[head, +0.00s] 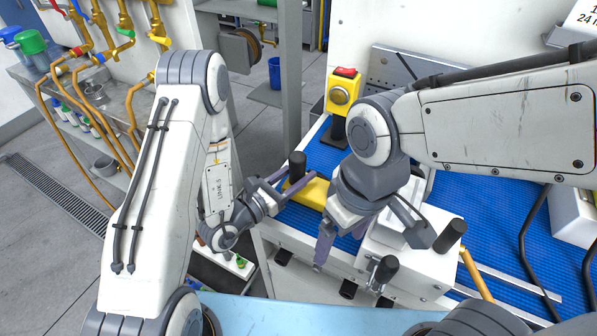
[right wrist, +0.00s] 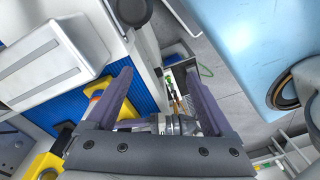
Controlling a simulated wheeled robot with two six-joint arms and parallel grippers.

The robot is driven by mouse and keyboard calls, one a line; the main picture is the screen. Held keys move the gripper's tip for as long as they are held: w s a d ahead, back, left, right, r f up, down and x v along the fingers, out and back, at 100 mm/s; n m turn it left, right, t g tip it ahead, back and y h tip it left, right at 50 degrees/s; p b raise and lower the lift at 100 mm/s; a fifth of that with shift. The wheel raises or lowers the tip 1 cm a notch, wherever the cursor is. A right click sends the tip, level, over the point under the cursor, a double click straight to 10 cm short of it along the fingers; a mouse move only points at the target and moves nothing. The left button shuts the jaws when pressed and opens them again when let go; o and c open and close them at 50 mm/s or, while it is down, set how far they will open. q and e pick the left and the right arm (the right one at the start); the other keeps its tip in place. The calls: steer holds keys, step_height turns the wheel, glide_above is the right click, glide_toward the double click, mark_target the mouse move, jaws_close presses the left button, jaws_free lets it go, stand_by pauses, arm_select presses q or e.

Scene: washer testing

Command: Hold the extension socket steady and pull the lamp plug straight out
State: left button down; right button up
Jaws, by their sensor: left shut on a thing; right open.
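A yellow block (head: 312,193), which looks like the extension socket, lies at the left edge of the blue mat. My left gripper (head: 282,184) is shut at its left end, with the grip partly hidden. In the right wrist view, part of a yellow thing (right wrist: 127,112) shows behind one finger. My right gripper (head: 330,248) is open and points down in front of the yellow block, apart from it. Its two spread fingers (right wrist: 157,95) show in the right wrist view with nothing visibly held. I cannot make out the lamp plug; the right arm may hide it.
A white fixture (head: 408,265) with black knobs stands close to the right of my right gripper. A light-blue surface (head: 300,312) lies in front. A gap with the floor lies left of the bench.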

steer(key=w+r+n, duration=0.1)
steer(key=w, duration=0.4)
steer(key=w+r+n, duration=0.1)
steer(key=w+n, duration=0.1)
steer(key=w, duration=0.4)
steer(key=w+r+n+h, duration=0.1)
steer(key=w+n, duration=0.1)
steer(key=w, duration=0.4)
steer(key=shift+w+d+r, duration=0.15)
steer(key=shift+d+r, duration=0.25)
steer(key=shift+w+f, duration=0.1)
steer(key=shift+w, duration=0.05)
step_height(320, 180, down, 10)
steer(key=shift+r, duration=0.15)
jaws_close()
